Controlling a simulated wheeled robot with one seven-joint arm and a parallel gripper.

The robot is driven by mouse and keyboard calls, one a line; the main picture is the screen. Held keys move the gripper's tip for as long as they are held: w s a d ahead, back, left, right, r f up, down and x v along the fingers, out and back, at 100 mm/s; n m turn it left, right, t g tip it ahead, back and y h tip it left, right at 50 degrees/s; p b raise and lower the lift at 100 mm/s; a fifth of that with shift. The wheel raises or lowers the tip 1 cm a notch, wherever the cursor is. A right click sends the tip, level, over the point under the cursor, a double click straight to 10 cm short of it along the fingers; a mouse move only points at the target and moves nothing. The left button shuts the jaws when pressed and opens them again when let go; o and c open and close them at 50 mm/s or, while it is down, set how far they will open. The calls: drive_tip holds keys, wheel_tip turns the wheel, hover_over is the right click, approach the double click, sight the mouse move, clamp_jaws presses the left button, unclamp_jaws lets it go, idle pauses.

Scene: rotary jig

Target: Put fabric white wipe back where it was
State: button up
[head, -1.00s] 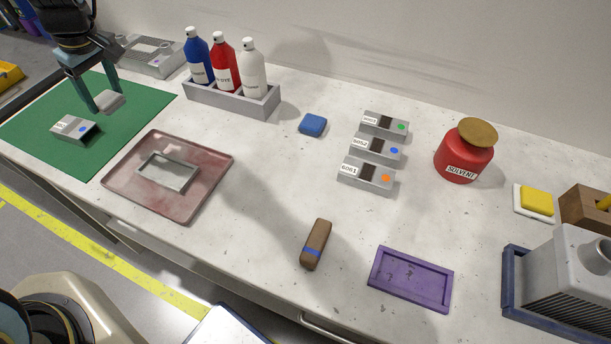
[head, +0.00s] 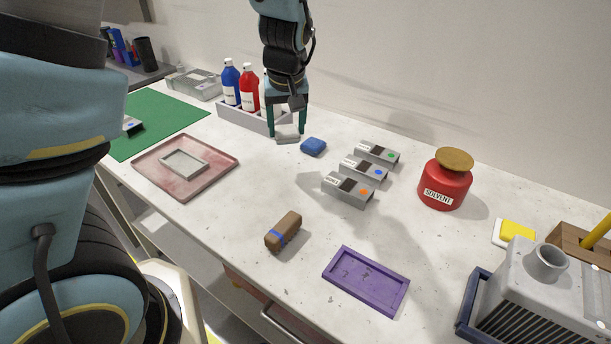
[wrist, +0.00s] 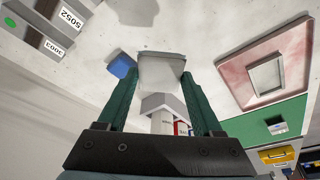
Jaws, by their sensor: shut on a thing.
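My gripper (head: 288,136) is shut on the white wipe (head: 288,131), a small pale block between its fingertips. It is over the table just in front of the bottle rack (head: 236,118), left of the blue block (head: 313,146). In the wrist view the wipe (wrist: 161,70) sits between the two green fingers, with the blue block (wrist: 122,66) beside it. I cannot tell whether the wipe touches the table. The white bottle in the rack is mostly hidden behind my gripper.
A pink tray (head: 147,177) and green mat (head: 178,110) lie to the left. Labelled grey blocks (head: 347,190), a red solvent jar (head: 445,182) and a yellow sponge (head: 517,230) stand to the right. A brown brush (head: 283,232) and purple tray (head: 340,283) lie in front.

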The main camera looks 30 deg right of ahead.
sight(288, 136)
wheel_tip(288, 136, down, 9)
drive_tip(key=shift+f+p, duration=0.2)
drive_tip(key=shift+p, duration=0.65)
drive_tip(key=shift+f, duration=0.2)
drive_tip(key=o, duration=1.4)
drive_tip(key=shift+o, duration=0.2)
drive_tip(key=shift+r, duration=0.1)
drive_tip(key=b+v, duration=0.1)
drive_tip(key=v, duration=1.1)
drive_tip(key=shift+r, duration=0.15)
drive_tip(key=a+n+g, duration=0.1)
drive_tip(key=a+n, duration=0.1)
drive_tip(key=a, duration=2.7)
drive_tip(key=shift+r+y, duration=0.4)
